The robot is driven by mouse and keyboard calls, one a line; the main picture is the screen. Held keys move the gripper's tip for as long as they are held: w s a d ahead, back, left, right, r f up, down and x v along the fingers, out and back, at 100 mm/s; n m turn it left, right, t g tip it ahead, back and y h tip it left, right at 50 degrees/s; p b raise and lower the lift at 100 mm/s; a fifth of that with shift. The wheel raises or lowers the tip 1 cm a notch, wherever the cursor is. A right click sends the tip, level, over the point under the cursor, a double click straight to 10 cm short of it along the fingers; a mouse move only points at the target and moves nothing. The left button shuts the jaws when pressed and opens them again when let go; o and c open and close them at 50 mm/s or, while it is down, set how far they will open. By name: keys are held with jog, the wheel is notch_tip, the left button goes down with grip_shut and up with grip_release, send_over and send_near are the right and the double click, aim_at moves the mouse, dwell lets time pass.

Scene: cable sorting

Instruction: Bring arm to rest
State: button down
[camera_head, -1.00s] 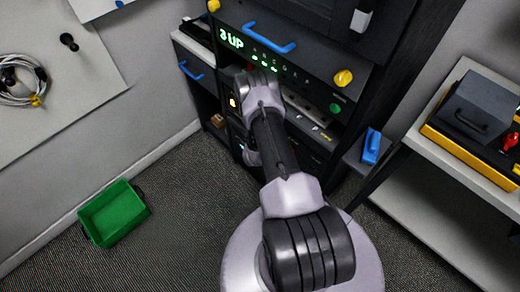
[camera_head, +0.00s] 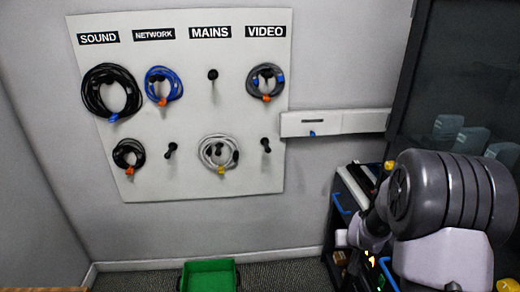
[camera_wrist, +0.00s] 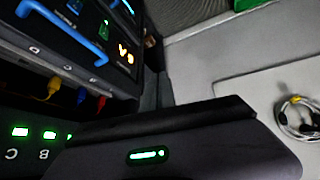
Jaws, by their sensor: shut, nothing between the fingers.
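My arm (camera_head: 455,195) shows at the right edge of the head view, with a large dark ribbed joint and pale lilac links. It is folded in front of the dark equipment rack (camera_head: 408,75). A pale part of my arm (camera_head: 372,228) reaches down beside the rack's low cabinet. My gripper's fingers cannot be made out in either view. In the wrist view, the rack front (camera_wrist: 65,45) with a blue handle and lit marks is at upper left. A dark body with a green lit bar (camera_wrist: 147,155) fills the bottom; I cannot tell what it is.
A wall board (camera_head: 190,185) carries several coiled cables on pegs under SOUND, NETWORK, MAINS and VIDEO; some pegs are bare. A green bin (camera_head: 208,275) stands on the floor below. A white wall box (camera_head: 335,122) is right of the board.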

jog(key=s+a+r+y, duration=0.1)
jog(key=s+a+r, duration=0.2)
jog(key=a+r, duration=0.3)
jog(key=s+a+r+y, duration=0.1)
jog(key=s+a+r, duration=0.35)
jog(key=r, duration=0.45)
jog(key=s+a+r, duration=0.2)
jog(key=s+a, duration=0.1)
jog(key=s, duration=0.4)
jog(key=s+a+r+m+y, duration=0.1)
jog(key=s+a+r, duration=0.1)
jog(key=s+a, duration=0.2)
jog(key=s+a+r+y, duration=0.1)
jog(key=s+a+r, duration=0.2)
jog(key=s, duration=0.7)
jog(key=shift+s+a+m+g, duration=0.3)
jog(key=shift+s+a+m, duration=0.1)
jog(key=shift+a, duration=0.35)
jog(key=shift+r, duration=0.1)
